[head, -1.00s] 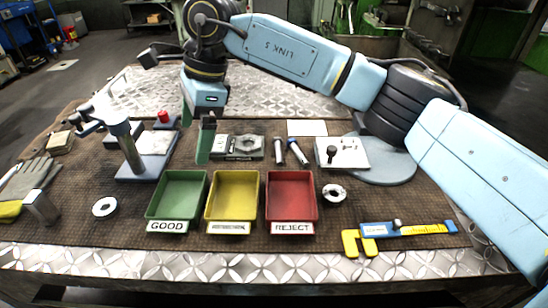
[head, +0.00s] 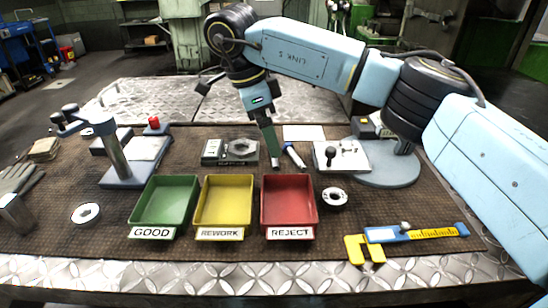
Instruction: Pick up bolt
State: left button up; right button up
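My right arm comes in from the right, and its gripper (head: 271,150) points down behind the red REJECT tray. Its green fingers overlap in this view, so their opening cannot be told. A bolt (head: 295,156) with a pale shank and dark end lies on the mat just right of the fingers. A second bolt, seen earlier left of it, is now hidden at the fingers; whether it is touched or held cannot be told. My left gripper is not in view.
Green GOOD (head: 164,201), yellow REWORK (head: 223,201) and red REJECT (head: 288,201) trays stand in front. A grey fixture (head: 230,152) is left of the fingers, a white block with a knob (head: 341,155) right. A blue-yellow caliper (head: 410,234) lies front right.

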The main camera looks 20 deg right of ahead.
aim_at(271, 160)
jog(key=x, duration=0.3)
jog(key=b+x, duration=0.1)
jog(key=x, duration=0.1)
jog(key=shift+w+a, duration=0.2)
jog(key=shift+w, duration=0.1)
jog(key=shift+f, duration=0.25)
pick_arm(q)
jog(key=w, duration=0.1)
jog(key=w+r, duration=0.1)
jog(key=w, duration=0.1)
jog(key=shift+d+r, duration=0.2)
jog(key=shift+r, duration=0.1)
pick_arm(e)
jog(key=shift+c, duration=0.3)
jog(key=c, duration=1.1)
